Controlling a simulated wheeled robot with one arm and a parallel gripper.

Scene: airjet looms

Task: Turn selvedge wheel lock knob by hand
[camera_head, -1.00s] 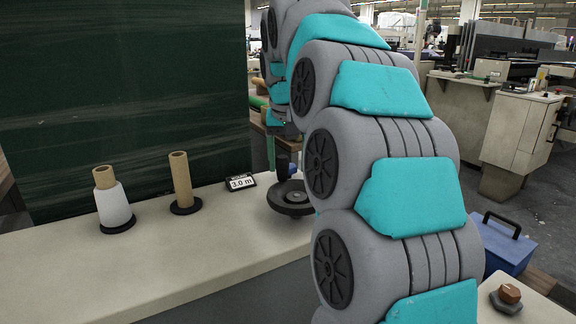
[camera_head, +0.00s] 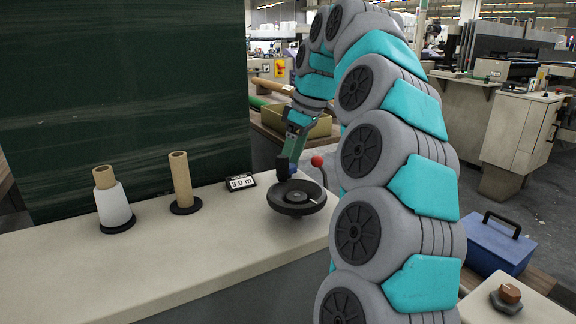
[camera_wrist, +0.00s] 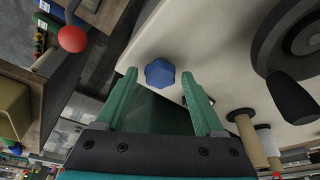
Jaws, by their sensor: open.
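A small blue lobed knob (camera_wrist: 160,72) shows at the edge of the cream top in the wrist view. In the head view only a bit of the blue knob (camera_head: 293,169) shows, behind the black wheel's handle. My gripper (camera_wrist: 160,76) is open, with one green finger to each side of the knob in the wrist picture. I cannot tell whether the fingertips reach down around it; no contact is visible. In the head view my gripper (camera_head: 291,150) points down behind the black handwheel (camera_head: 297,199). The handwheel (camera_wrist: 302,28) also shows at the wrist view's right.
A red ball lever (camera_head: 317,160) is just right of the knob. Two cone holders (camera_head: 182,180) and a "3.0 m" display (camera_head: 241,181) are left on the cream top (camera_head: 130,262). A blue toolbox (camera_head: 492,242) is at right.

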